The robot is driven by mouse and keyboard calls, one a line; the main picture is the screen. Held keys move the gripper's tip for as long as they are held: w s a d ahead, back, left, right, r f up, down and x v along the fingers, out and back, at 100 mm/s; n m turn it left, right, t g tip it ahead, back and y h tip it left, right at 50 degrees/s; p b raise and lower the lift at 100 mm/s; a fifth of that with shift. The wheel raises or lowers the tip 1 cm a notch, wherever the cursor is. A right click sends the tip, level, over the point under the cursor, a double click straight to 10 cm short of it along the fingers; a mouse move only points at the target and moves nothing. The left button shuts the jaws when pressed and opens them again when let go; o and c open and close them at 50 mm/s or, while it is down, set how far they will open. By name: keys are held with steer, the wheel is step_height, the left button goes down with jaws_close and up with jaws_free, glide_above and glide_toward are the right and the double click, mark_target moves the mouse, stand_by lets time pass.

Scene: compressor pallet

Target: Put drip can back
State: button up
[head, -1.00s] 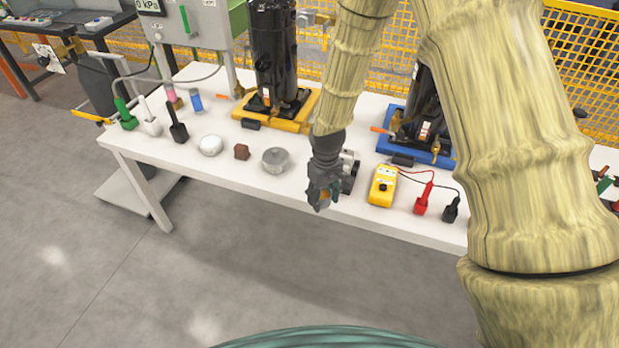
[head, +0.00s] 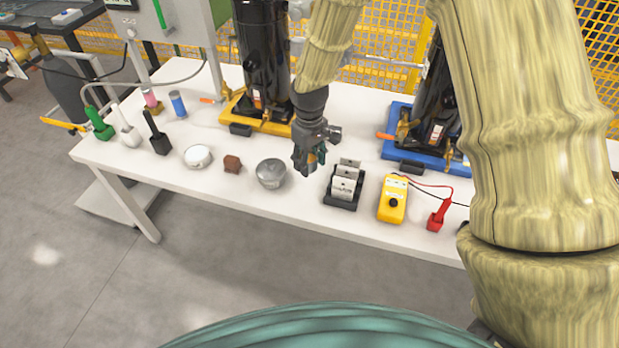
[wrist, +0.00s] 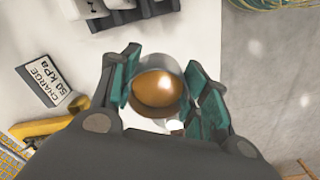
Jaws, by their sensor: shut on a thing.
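My gripper (wrist: 165,95) is shut on the drip can (wrist: 172,68), a small round grey can with a shiny amber inside. The teal fingers stand on both sides of the can in the wrist view. In the head view my gripper (head: 309,168) points down above the white table, between a silver round tin (head: 271,172) on its left and a black holder with pale blocks (head: 344,186) on its right. Only a little orange of the held can shows in the head view. I cannot tell exactly how high it is above the table.
A yellow meter (head: 393,199) with a red probe (head: 439,214) stands to the right. Black compressors on the yellow base (head: 262,118) and blue base (head: 400,143) stand behind. The table's front strip is mostly clear.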

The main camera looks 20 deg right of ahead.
mark_target(313, 171)
steer(key=f, duration=0.4)
steer(key=shift+s+d+f+p, duration=0.15)
steer(key=shift+s+d+p, duration=0.15)
steer(key=shift+d+p, duration=0.1)
steer(key=shift+w+f, duration=0.1)
steer(key=shift+f, duration=0.2)
steer(key=shift+s+f, duration=0.2)
steer(key=shift+f, duration=0.2)
steer(key=shift+f+p, duration=0.4)
steer(key=shift+f, duration=1.3)
steer(key=shift+f, duration=0.1)
steer(key=o, duration=1.1)
steer(key=shift+w, duration=0.1)
steer(key=shift+r+b, duration=1.15)
steer(key=shift+r, duration=4.95)
